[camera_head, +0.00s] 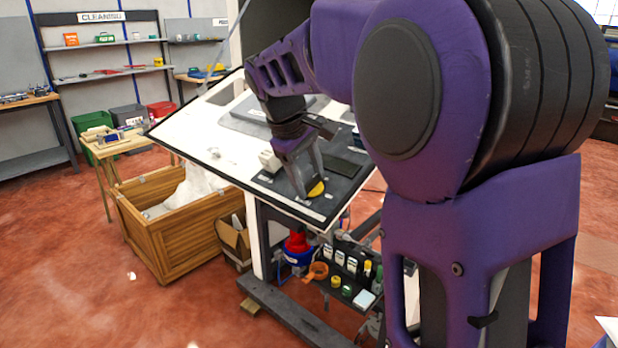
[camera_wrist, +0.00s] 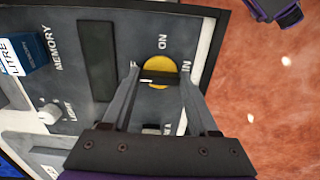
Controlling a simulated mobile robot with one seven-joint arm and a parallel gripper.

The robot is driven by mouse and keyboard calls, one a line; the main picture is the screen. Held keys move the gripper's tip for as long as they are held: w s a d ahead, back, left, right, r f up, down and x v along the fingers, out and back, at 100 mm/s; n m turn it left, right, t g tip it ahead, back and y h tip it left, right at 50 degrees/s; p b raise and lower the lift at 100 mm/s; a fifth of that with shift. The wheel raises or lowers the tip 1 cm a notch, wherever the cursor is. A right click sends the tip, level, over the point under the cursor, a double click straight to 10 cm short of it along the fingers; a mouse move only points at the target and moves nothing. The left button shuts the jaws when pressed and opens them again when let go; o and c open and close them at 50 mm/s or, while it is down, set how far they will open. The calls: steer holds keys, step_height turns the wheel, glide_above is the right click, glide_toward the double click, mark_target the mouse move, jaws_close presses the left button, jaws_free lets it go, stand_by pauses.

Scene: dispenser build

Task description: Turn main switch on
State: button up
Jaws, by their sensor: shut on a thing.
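The main switch is a yellow disc (camera_wrist: 158,66) with a dark bar across it, on a dark control panel (camera_wrist: 130,20). The word ON stands printed above it, and further lettering beside it is partly hidden by my fingers.
A dark rectangular display (camera_wrist: 97,60), a white knob marked LIGHT (camera_wrist: 50,112) and a blue LITRE block (camera_wrist: 25,52) lie left of the switch. Red floor lies beyond.

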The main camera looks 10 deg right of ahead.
steer(key=shift+m, duration=0.3)
steer(key=m, duration=0.3)
steer(key=shift+m, duration=0.3)
steer(key=m, duration=0.4)
steer(key=shift+m+b, duration=0.3)
steer(key=m+b, duration=0.1)
steer(key=m, duration=0.8)
steer(key=shift+b, duration=0.4)
steer(key=shift+r, duration=0.1)
steer(key=o, duration=1.4)
steer(key=p+v, duration=0.3)
steer(key=v, duration=1.4)
steer(key=shift+r, duration=0.2)
